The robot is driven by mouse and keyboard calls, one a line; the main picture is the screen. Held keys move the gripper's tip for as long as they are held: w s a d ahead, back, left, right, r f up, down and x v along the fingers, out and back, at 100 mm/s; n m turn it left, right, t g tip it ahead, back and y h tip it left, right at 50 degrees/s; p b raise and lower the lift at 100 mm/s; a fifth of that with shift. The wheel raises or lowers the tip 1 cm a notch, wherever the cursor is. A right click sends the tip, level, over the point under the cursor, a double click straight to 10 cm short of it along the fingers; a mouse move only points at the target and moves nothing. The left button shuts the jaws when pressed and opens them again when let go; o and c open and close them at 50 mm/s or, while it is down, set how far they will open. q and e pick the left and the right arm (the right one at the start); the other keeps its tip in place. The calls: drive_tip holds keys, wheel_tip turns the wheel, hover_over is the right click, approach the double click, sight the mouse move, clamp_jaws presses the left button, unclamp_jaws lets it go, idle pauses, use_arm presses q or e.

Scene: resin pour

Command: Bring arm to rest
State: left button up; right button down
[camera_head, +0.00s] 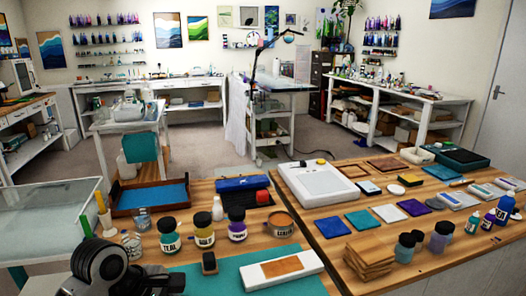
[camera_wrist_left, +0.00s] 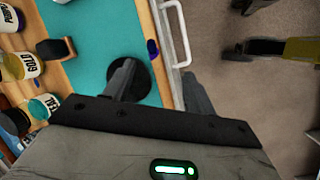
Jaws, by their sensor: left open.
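My left arm (camera_head: 100,265) comes in at the lower left of the head view, over the near edge of the workbench. In the left wrist view my left gripper (camera_wrist_left: 160,88) is open, with nothing between its two fingers. One finger overlaps a round black thing (camera_wrist_left: 138,88) on the teal mat (camera_wrist_left: 100,30); the other is beside a white handle at the bench edge. I cannot tell the fingertips' height above the mat. My right gripper is in neither view.
Teal (camera_head: 170,240), gold (camera_head: 203,235) and purple (camera_head: 237,229) jars stand behind the teal mat (camera_head: 215,280). The right-hand table holds tiles, jars and a wood stack (camera_head: 370,258).

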use_arm(q)
drive_tip(key=s+a+f+m+t+y, duration=0.15)
drive_tip(key=s+f+m, duration=0.25)
drive_tip(key=s+m, duration=0.5)
drive_tip(key=s+a+f+m+y, duration=0.2)
drive_tip(key=s+f+m, duration=0.1)
drive_tip(key=s+m, duration=0.55)
drive_tip(key=w+d+f+t+h, duration=0.1)
drive_tip(key=w+d+f+t, duration=0.1)
drive_tip(key=f, duration=0.3)
drive_tip(key=w+d+f+t+h, duration=0.1)
drive_tip(key=w+d+f+t, duration=0.2)
drive_tip(key=f+t, duration=0.1)
drive_tip(key=shift+f, duration=0.4)
